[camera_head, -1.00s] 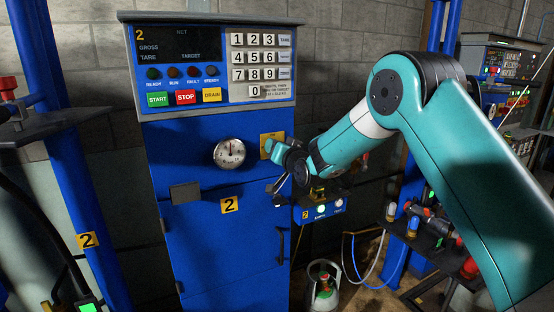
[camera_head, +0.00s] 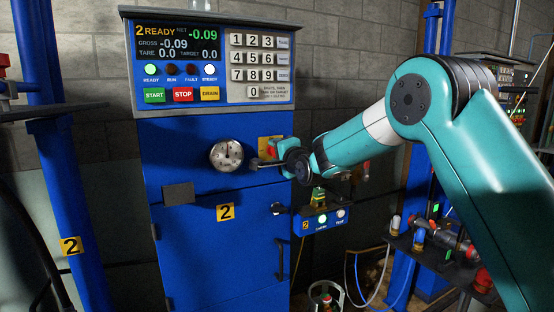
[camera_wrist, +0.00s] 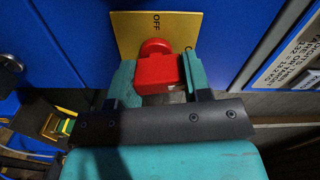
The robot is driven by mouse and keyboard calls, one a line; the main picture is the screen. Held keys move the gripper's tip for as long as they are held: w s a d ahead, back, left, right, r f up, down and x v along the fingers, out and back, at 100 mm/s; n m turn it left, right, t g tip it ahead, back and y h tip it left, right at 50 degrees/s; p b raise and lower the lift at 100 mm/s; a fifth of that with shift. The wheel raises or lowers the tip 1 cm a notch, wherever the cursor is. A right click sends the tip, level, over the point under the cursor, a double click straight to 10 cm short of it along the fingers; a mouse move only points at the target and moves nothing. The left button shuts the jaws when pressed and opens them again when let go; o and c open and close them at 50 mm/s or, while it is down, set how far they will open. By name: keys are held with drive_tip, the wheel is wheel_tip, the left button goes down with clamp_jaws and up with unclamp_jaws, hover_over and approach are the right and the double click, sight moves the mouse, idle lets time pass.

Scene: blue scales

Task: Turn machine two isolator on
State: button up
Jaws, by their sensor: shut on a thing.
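Machine two is the blue cabinet (camera_head: 180,232) with yellow "2" labels. Its isolator is a red handle (camera_wrist: 157,74) on a yellow plate (camera_wrist: 125,24), seen close in the wrist view. "OFF" reads at the plate's top, and part of another label shows at its right. My gripper (camera_wrist: 160,82) is shut on the red handle, one teal finger on each side. In the head view the yellow plate (camera_head: 264,142) and a bit of red show behind my gripper (camera_head: 268,160). The display (camera_head: 176,42) is lit, reading "2 READY" and -0.09; the READY and STEADY lamps glow.
A round gauge (camera_head: 226,155) sits just left of my gripper. A keypad (camera_head: 260,61) is above. A blue post (camera_head: 62,170) stands left; other equipment (camera_head: 430,240) stands right.

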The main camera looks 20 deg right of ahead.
drive_tip(key=shift+d+f+m+b, duration=0.1)
drive_tip(key=shift+m+b, duration=0.4)
drive_tip(key=shift+m, duration=0.6)
drive_tip(key=o, duration=0.9)
drive_tip(key=shift+s, duration=0.1)
drive_tip(key=s+d+b, duration=0.1)
drive_tip(key=s, duration=0.4)
drive_tip(key=s+d+b, duration=0.1)
drive_tip(key=s, duration=0.5)
drive_tip(key=s+d+b, duration=0.1)
drive_tip(key=s+b, duration=0.1)
drive_tip(key=s, duration=0.4)
drive_tip(key=shift+d, duration=0.2)
drive_tip(key=shift+a, duration=0.1)
